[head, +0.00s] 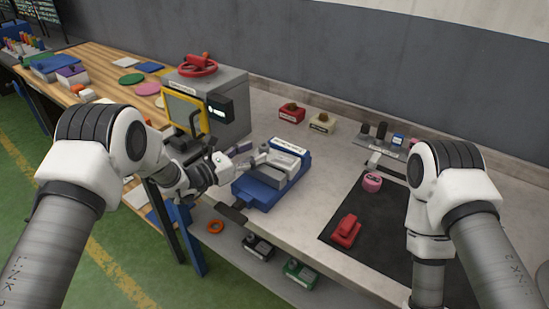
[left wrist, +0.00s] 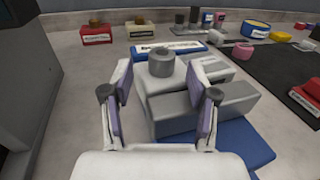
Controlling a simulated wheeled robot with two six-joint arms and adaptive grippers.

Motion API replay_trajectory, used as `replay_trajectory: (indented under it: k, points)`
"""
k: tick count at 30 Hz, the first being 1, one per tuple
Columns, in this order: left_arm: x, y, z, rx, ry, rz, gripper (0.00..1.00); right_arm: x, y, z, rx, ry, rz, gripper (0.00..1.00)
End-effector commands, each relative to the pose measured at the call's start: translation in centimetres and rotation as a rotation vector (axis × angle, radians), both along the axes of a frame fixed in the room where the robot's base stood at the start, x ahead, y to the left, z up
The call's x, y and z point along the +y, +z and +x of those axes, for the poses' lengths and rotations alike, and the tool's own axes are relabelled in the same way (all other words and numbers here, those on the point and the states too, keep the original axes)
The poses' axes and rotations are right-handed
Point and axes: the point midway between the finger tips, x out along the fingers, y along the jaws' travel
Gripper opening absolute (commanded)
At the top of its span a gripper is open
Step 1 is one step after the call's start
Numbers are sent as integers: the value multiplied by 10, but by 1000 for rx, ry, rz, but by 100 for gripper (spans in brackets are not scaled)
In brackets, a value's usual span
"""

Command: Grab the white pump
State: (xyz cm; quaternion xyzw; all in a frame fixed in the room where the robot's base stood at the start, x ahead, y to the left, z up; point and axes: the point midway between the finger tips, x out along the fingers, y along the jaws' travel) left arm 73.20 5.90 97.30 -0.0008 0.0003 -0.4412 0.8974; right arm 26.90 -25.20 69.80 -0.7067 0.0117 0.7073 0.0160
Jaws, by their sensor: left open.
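A small cream-white box with a label and a knob on top (head: 321,123), the likely white pump, stands at the back of the bench; it also shows in the left wrist view (left wrist: 143,32). Its label is too small to read surely. My left gripper (head: 238,160) is open at the blue vise (head: 256,192), well short of the cream box. In the left wrist view its fingers (left wrist: 161,85) stand apart on either side of a grey block with a short round post (left wrist: 166,64). Whether they touch it I cannot tell. My right gripper is out of view.
A similar red box (head: 292,112) stands left of the cream one. A grey machine (head: 228,88) with a red handwheel rises behind my left arm. A black mat (head: 380,237) with a red part (head: 346,231) lies right. Bare bench lies between vise and mat.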

Motion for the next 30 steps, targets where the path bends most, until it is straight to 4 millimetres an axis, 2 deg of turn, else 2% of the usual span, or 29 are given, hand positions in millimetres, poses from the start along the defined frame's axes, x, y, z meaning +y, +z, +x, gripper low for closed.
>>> replay_trajectory:
  k: [1,5,11,12,14,15,17,26,30]
  points:
    - [-10,3,5,-2,-4,1,59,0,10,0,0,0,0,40]
    - [-24,1,17,-2,-2,0,59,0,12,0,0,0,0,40]
    - [-26,-1,19,0,-1,0,59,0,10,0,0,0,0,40]
    - [-26,-1,19,0,-1,0,56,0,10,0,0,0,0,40]
    - [-26,-1,19,0,-1,0,34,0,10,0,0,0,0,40]
    - [-26,-1,19,0,-1,0,20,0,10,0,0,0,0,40]
    - [-26,0,19,-1,-1,1,0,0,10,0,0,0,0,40]
    - [-26,2,19,-3,-1,-1,0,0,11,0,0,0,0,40]
    - [-26,12,20,-5,-1,-1,0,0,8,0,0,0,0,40]
